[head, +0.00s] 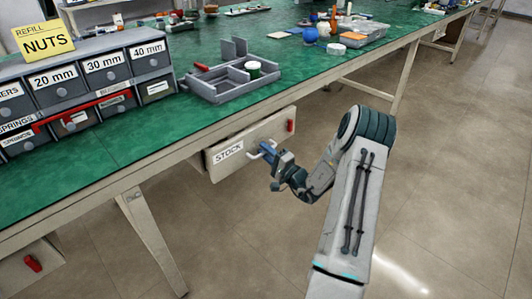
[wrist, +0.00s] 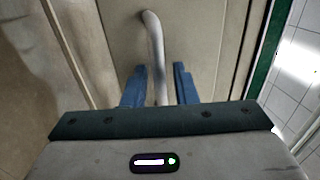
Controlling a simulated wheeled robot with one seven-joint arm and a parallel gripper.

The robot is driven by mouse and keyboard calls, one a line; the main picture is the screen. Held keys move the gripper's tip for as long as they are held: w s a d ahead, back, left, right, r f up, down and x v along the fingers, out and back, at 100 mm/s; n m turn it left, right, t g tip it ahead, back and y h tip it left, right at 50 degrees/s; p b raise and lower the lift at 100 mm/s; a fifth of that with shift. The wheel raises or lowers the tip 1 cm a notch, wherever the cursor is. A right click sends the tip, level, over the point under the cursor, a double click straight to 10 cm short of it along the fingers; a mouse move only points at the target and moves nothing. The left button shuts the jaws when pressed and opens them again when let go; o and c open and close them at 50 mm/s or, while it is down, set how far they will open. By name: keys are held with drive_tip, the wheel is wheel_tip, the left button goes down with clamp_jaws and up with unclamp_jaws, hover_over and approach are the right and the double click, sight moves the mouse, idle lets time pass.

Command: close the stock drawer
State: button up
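The stock drawer (head: 222,167) is under the green bench's front edge, with a white STOCK label on its pale front. Its front looks slightly proud of the bench frame, but how far it is out is hard to tell. My gripper (head: 266,148) is at the drawer front, beside the label. In the wrist view, the pale bar handle (wrist: 153,40) runs down between the two blue fingertips (wrist: 160,80). The fingers are apart, one on each side of the handle, with small gaps visible. The lower end of the handle is hidden by the gripper body.
The green bench top (head: 150,125) is above the drawer, carrying labelled bins (head: 85,85) and a grey divided tray (head: 225,85). A bench leg (head: 150,240) stands left of the drawer. A red tag (head: 290,125) is at its right end. The floor (head: 450,180) to the right is clear.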

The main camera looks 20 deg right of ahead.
sight(259, 147)
clamp_jaws()
drive_tip(key=w, duration=0.1)
drive_tip(key=w+a+b, duration=0.1)
drive_tip(key=w, duration=0.1)
drive_tip(key=shift+w+a+f, duration=0.1)
drive_tip(key=shift+w+a, duration=0.15)
drive_tip(key=shift+w, duration=0.45)
drive_tip(key=shift+r, duration=0.2)
unclamp_jaws()
drive_tip(key=shift+a, duration=0.1)
drive_tip(key=shift+f, duration=0.1)
